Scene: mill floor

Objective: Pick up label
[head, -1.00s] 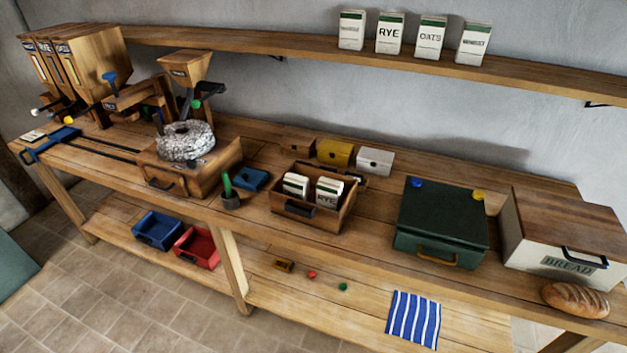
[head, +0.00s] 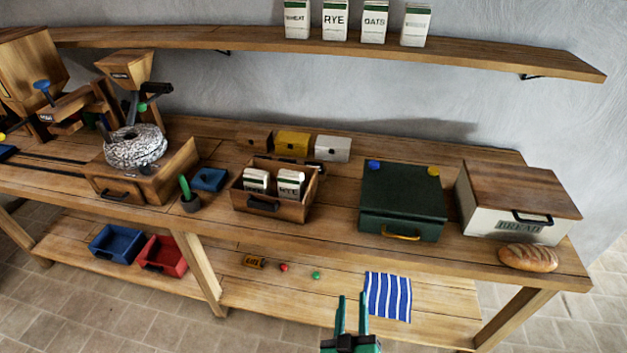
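A small orange-brown piece with dark lettering (head: 254,262) lies on the lower shelf, left of a red and a green button-like piece. It looks like a label, but its text is too small to read surely. My gripper (head: 352,298) is at the bottom of the head view, with two teal fingers pointing up and apart. Nothing shows between them. It appears in front of the lower shelf, right of the lettered piece and below the striped cloth in the picture.
The red piece (head: 284,267), green piece (head: 316,275) and blue-striped cloth (head: 388,297) lie on the lower shelf (head: 440,300). Blue (head: 115,243) and red bins (head: 162,256) stand to the left. Above, the bench holds a wooden crate (head: 272,208), green box (head: 402,205) and bread box (head: 515,200).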

